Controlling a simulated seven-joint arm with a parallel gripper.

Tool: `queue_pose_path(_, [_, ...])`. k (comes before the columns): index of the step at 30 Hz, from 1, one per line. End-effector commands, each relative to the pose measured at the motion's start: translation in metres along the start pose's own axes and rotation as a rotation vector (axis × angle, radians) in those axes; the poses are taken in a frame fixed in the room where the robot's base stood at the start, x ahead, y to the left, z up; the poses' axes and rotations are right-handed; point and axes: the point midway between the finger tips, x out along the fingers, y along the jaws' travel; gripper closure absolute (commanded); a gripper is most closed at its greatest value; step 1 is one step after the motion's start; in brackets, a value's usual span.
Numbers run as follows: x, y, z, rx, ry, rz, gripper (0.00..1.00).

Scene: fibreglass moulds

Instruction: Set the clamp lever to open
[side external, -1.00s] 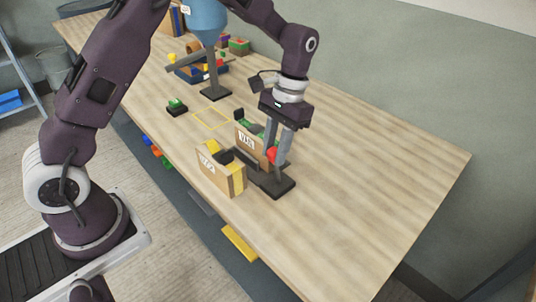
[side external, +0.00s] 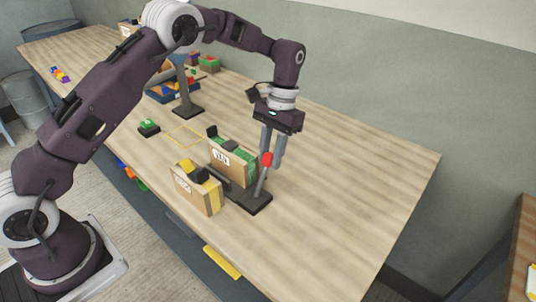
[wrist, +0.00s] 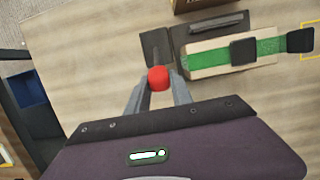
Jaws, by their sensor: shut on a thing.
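The clamp lever is a thin grey rod (side external: 261,183) topped by a red knob (side external: 267,159). It rises from a dark base plate (side external: 254,203) and leans to the right in the side view. My gripper (side external: 271,160) points down from above and is shut on the red knob. In the wrist view the red knob (wrist: 158,78) sits between the fingertips, with the dark base (wrist: 154,42) beyond it. The fingers and knob hide most of the rod there.
A green-striped box (side external: 232,163) and a yellow-striped box (side external: 196,190) stand close left of the clamp. A green button block (side external: 149,127), a yellow outlined square (side external: 186,136) and a dark stand (side external: 187,108) lie farther left. The table's right side is clear.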

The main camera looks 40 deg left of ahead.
Motion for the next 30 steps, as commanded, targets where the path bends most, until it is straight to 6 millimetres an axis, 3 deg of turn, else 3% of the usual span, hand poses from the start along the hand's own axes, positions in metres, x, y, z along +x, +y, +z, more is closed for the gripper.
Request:
queue_pose_path(14, [0.001,0.000,-0.006,-0.001,0.014,0.000,1.00])
queue_pose_path(15, [0.001,0.000,-0.006,-0.001,0.014,0.000,0.71])
queue_pose_path(18, [0.001,0.000,-0.005,-0.001,0.012,0.000,0.51])
queue_pose_path(27, [0.000,0.000,-0.004,0.000,0.009,0.000,0.51])
queue_pose_path(30, [-0.013,0.000,-0.005,-0.001,0.012,0.000,0.51])
